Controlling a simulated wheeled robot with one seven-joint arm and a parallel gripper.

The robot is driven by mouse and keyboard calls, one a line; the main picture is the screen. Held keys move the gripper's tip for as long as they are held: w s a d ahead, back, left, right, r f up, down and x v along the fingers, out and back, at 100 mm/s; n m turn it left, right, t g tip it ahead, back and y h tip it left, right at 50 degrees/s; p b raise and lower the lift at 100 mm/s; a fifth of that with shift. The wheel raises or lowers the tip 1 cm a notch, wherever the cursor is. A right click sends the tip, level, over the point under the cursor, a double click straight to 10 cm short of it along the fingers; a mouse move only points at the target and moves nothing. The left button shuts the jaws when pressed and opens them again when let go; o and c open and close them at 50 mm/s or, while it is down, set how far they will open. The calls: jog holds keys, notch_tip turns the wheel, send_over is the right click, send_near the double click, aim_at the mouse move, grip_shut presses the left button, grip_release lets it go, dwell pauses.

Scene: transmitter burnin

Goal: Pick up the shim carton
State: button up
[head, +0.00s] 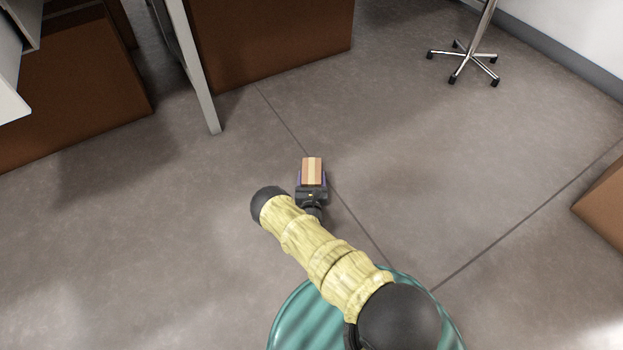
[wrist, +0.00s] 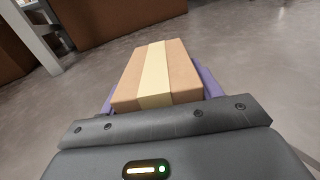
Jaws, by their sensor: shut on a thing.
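The shim carton (head: 312,170) is a small tan box with a pale tape stripe along its top. In the head view it sits at the end of my arm, above the grey floor. My gripper (head: 312,185) is shut on it, with purple finger parts at its sides. In the wrist view the carton (wrist: 153,72) lies straight ahead of the gripper (wrist: 158,90), between the purple fingers. The carton hides most of the fingers. No support shows directly under the carton, and its exact height above the floor is hard to tell.
A brown box-like block (head: 270,40) stands at the back, beside a pale table leg (head: 195,70). Another brown block (head: 70,95) is at the left. A chrome stand with a wheeled base (head: 465,65) is at the upper right. A brown box (head: 605,205) is at the right edge. The floor between is clear.

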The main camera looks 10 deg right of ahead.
notch_tip(320, 180, up, 9)
jog(key=p, duration=0.5)
dwell(0.5)
jog(key=shift+r, duration=0.3)
jog(key=s+r+n+y+p, duration=0.1)
jog(key=s+r+p, duration=0.4)
jog(key=r+p, duration=1.3)
jog(key=s+r+y+p, duration=0.1)
jog(key=s+r+p, duration=0.4)
jog(key=r+p, duration=1.3)
jog(key=s+r+n+y+p, duration=0.1)
jog(key=s+r+p, duration=0.4)
jog(key=r+p, duration=1.4)
notch_tip(320, 180, up, 10)
jog(key=shift+s+f+n+y, duration=0.2)
jog(key=shift+s+n+y, duration=0.1)
jog(key=shift+y, duration=0.2)
jog(key=shift+a, duration=0.15)
